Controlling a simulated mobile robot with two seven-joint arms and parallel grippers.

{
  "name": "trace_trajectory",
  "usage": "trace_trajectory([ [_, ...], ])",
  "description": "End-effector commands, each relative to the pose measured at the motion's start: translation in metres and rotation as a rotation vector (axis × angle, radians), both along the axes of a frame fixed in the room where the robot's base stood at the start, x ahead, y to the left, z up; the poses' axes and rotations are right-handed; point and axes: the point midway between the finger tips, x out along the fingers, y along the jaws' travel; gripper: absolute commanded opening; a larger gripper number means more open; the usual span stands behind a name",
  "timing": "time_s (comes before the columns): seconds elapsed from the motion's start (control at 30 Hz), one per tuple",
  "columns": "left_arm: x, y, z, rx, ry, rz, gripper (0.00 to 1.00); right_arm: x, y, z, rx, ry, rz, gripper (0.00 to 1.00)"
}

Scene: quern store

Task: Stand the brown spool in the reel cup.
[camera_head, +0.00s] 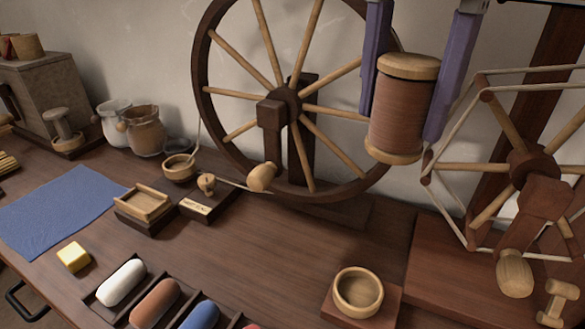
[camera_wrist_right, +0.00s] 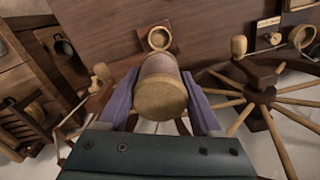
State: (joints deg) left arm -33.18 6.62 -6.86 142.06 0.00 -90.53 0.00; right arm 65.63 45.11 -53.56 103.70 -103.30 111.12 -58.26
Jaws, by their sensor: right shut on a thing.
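The brown spool (camera_head: 401,108) has pale wooden ends and brown thread. It is upright in the air in the head view, between the two purple fingers of my right gripper (camera_head: 410,85), which is shut on it. In the right wrist view the spool (camera_wrist_right: 160,94) is seen end-on between the fingers of the right gripper (camera_wrist_right: 162,98). The reel cup (camera_head: 358,292) is a round, empty wooden cup on a square base at the front right of the table. It also shows in the wrist view (camera_wrist_right: 159,39), beyond the spool. The spool is apart from the cup. My left gripper is out of view.
A large spinning wheel (camera_head: 290,105) stands behind, left of the spool. A skein winder (camera_head: 535,165) stands at the right, close to the cup. A tray of coloured rolls (camera_head: 155,300) is at the front left. Bare table lies left of the cup.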

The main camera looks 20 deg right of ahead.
Motion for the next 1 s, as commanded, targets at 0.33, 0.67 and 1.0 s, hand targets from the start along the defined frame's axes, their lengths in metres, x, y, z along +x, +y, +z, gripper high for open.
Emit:
trace_trajectory([
  [0.33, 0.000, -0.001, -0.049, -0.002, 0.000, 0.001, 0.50, 0.003, -0.004, -0.057, -0.001, 0.008, -0.093, 0.09],
  [0.67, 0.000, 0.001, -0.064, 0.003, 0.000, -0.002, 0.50, 0.002, -0.004, -0.146, -0.002, 0.012, -0.093, 0.09],
  [1.0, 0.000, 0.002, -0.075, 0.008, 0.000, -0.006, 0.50, 0.003, -0.004, -0.205, 0.000, 0.006, -0.092, 0.09],
])
